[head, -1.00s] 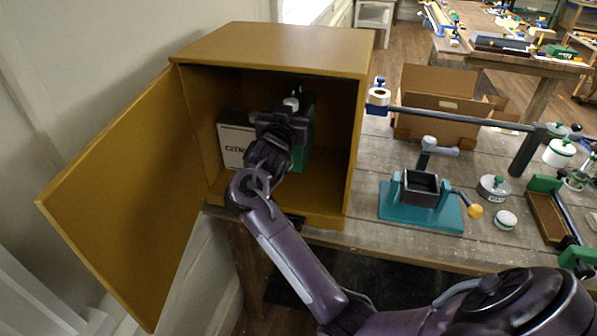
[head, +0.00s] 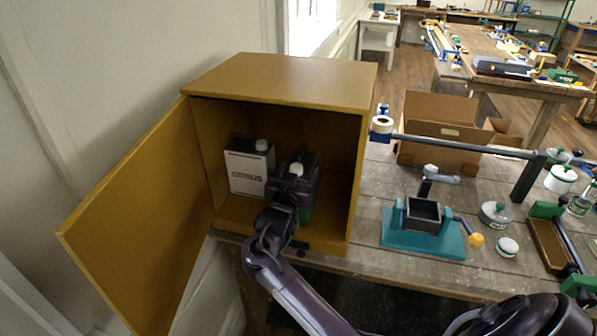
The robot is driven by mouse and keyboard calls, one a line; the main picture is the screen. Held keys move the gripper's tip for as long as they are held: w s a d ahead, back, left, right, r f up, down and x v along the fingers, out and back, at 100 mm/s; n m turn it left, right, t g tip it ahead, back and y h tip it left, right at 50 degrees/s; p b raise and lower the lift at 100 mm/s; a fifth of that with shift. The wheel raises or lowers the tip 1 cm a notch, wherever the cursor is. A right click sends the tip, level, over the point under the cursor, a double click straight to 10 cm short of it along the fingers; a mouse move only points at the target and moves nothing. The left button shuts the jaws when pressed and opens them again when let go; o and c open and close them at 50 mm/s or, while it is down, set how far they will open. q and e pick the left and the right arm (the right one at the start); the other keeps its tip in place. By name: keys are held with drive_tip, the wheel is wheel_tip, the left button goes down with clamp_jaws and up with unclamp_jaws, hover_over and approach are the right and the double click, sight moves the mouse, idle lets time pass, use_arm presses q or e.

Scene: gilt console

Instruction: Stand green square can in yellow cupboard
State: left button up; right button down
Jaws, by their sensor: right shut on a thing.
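The yellow cupboard (head: 280,70) stands on the workbench with its door (head: 140,215) swung open to the left. My right gripper (head: 291,190) reaches through the open front. It is shut on the green square can (head: 313,184), which has a white cap and looks upright inside the cupboard, right of the middle. My wrist hides much of the can, and I cannot tell whether its base touches the cupboard floor. A white can with dark lettering (head: 248,170) stands upright inside, to the left of the green can. My left gripper is not in view.
A cardboard box (head: 440,140) and a long dark bar lie behind. Inside the cupboard, the right side has some free room.

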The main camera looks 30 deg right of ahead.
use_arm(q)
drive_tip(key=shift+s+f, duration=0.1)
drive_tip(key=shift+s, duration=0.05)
use_arm(e)
drive_tip(key=shift+r, duration=0.1)
drive_tip(key=c, duration=0.6)
unclamp_jaws()
drive_tip(key=shift+f, duration=0.25)
drive_tip(key=shift+c, duration=0.2)
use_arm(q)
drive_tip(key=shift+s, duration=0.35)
use_arm(e)
drive_tip(key=o, duration=0.4)
drive_tip(key=shift+s+r, duration=0.1)
use_arm(q)
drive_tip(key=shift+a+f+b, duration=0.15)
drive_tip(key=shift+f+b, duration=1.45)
drive_tip(key=shift+b, duration=0.05)
use_arm(e)
drive_tip(key=shift+v, duration=6.05)
drive_tip(key=shift+r, duration=0.1)
